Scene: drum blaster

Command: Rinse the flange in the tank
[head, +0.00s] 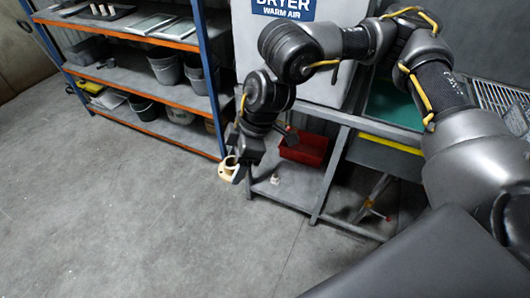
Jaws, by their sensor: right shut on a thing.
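My right gripper (236,172) hangs at the picture's middle, pointing down, in front of the shelf's right end. It is shut on a small cream-coloured ring-like piece, which I take to be the flange (226,168); the fingers hide part of it. A basin with a green inside (395,106) and a yellow strip on its front, likely the tank, stands to the right, partly hidden behind my right arm. The flange is well apart from it, to its left. My left gripper is not in view.
A grey dryer (325,82) stands at the back on a metal frame. A red bin (305,149) sits on the frame's lower shelf. A blue and orange rack (150,90) with buckets and trays stands at the left. A wire rack (500,105) is at the right. The floor in front is clear.

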